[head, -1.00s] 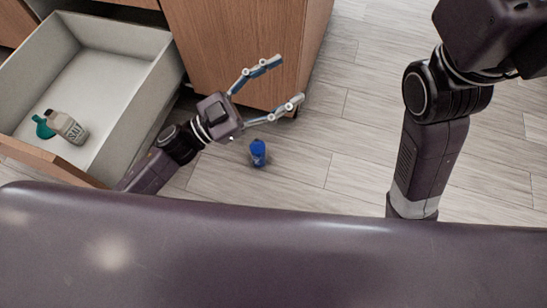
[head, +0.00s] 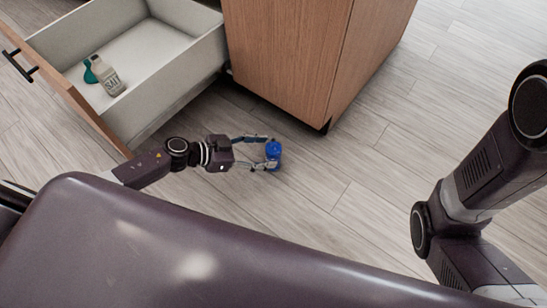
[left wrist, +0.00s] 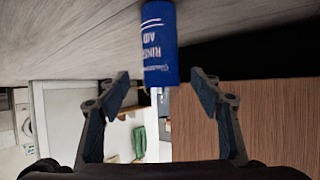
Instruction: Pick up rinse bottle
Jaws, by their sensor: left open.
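The rinse bottle (head: 273,152) is small and blue and stands on the wooden floor near the cabinet's lower corner. In the left wrist view the blue bottle (left wrist: 160,45) shows "RINSE AID" lettering, upside down, at top centre. My left gripper (head: 268,153) is open, low over the floor, with its fingers reaching to the sides of the bottle in the head view. In the left wrist view the open fingertips (left wrist: 160,92) lie left and right of the bottle's lower end in the picture, with gaps visible. My right gripper is not in view; only my right arm shows.
A wooden cabinet (head: 285,60) stands just behind the bottle. An open drawer (head: 170,105) at the left holds a salt bottle (head: 109,80) and a teal item (head: 90,72). Floor (head: 340,170) to the right of the bottle is clear.

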